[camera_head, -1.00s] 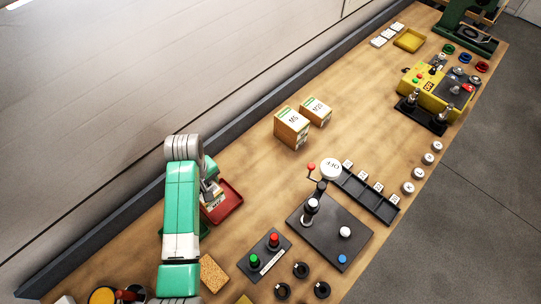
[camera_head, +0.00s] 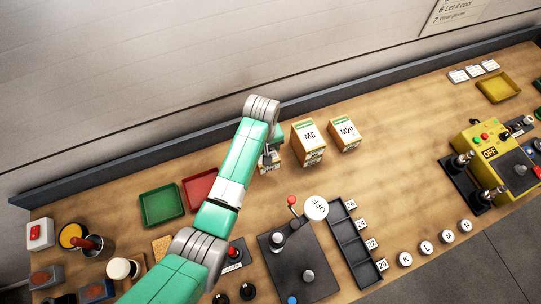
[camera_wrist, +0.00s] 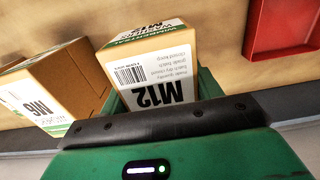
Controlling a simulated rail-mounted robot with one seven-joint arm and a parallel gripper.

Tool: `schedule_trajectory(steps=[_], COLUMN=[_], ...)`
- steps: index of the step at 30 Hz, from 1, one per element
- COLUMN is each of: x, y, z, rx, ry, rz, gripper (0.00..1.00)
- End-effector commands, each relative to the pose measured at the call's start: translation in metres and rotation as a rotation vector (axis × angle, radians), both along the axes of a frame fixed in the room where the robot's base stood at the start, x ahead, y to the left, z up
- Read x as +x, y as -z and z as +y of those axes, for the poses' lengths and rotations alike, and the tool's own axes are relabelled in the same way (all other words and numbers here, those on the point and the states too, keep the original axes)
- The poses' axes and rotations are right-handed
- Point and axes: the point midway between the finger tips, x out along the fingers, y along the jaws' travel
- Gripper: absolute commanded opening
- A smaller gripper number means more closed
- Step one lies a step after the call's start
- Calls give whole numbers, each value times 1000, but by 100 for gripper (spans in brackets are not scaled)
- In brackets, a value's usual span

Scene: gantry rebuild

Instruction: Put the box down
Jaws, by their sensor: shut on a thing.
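The M12 box (camera_wrist: 150,62), brown cardboard with a white label, is between the green fingers of my gripper (camera_wrist: 162,92) in the wrist view. My gripper is shut on it. In the head view my gripper (camera_head: 271,152) is left of the M6 box (camera_head: 309,138), with the M12 box (camera_head: 267,168) mostly hidden under the arm. The M6 box also shows in the wrist view (camera_wrist: 42,88), close beside the M12 box. I cannot tell whether the M12 box touches the bench.
The M20 box (camera_head: 345,134) stands right of the M6 box. A red tray (camera_head: 194,193) and a green tray (camera_head: 161,205) lie to the left. A black fixture plate with a lever (camera_head: 300,265) is in front. A grey ledge (camera_head: 375,102) and wall run behind.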

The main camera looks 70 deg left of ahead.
Motion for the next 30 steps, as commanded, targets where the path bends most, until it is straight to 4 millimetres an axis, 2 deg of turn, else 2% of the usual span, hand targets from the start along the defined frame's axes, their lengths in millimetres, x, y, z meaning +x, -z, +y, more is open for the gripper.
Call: schedule_trajectory(steps=[3,10,15,28,29,30], x=[0,0,0,1,0,0], y=[23,36,65,73,73,73], z=[0,1,1,1,0,0], rx=[1,2,1,2,2,2], ry=[0,0,1,1,1,1], rz=[0,0,0,-2,-1,-1], gripper=[26,26,26,26,69,77])
